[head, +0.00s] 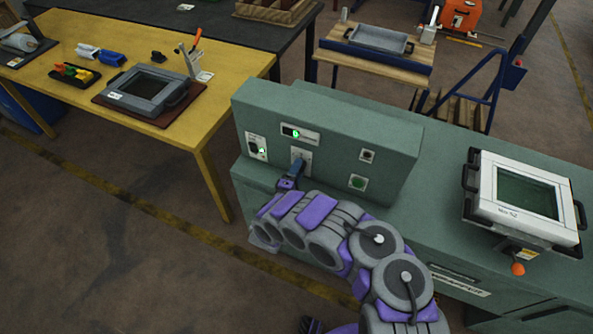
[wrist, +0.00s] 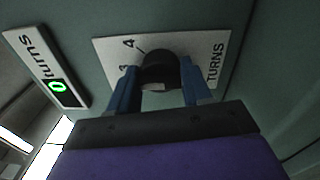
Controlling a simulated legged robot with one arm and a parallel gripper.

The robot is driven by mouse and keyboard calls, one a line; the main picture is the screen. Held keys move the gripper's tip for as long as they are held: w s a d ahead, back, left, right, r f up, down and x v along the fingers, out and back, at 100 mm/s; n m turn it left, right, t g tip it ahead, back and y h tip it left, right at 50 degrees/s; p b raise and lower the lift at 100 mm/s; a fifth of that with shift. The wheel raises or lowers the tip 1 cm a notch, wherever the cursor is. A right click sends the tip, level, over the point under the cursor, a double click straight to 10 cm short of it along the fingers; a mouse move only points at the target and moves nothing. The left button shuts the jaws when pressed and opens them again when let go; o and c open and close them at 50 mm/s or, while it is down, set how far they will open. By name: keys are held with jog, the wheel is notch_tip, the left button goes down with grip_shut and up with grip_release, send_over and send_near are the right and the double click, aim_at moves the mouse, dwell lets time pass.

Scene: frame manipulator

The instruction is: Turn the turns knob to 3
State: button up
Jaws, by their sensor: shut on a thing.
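The turns knob (wrist: 160,72) is a black round knob on a white plate (wrist: 205,45) marked TURNS, with the digits 3 and 4 showing at its upper left. The rest of the scale is hidden by the knob and fingers. My gripper (wrist: 160,88) has its two blue fingers on either side of the knob, shut on it. In the head view my gripper (head: 292,178) reaches the plate (head: 301,158) on the green console; the knob is hidden there. A display labelled turns (wrist: 58,88) reads a green 0.
A white framed device (head: 524,200) stands on the bench at right. A yellow table (head: 75,50) stands at left.

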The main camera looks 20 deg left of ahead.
jog(key=o, duration=0.8)
jog(key=shift+d+f, duration=0.3)
jog(key=shift+f, duration=0.1)
jog(key=shift+o, duration=1.2)
jog(key=shift+a+r, duration=0.1)
jog(key=shift+r, duration=0.05)
jog(key=shift+s+a, duration=0.15)
jog(key=shift+s, duration=0.35)
jog(key=s+p, duration=0.3)
jog(key=s, duration=1.3)
jog(key=shift+s+a+f+p, duration=0.2)
jog(key=shift+a+f+p, duration=0.1)
jog(key=shift+f, duration=0.1)
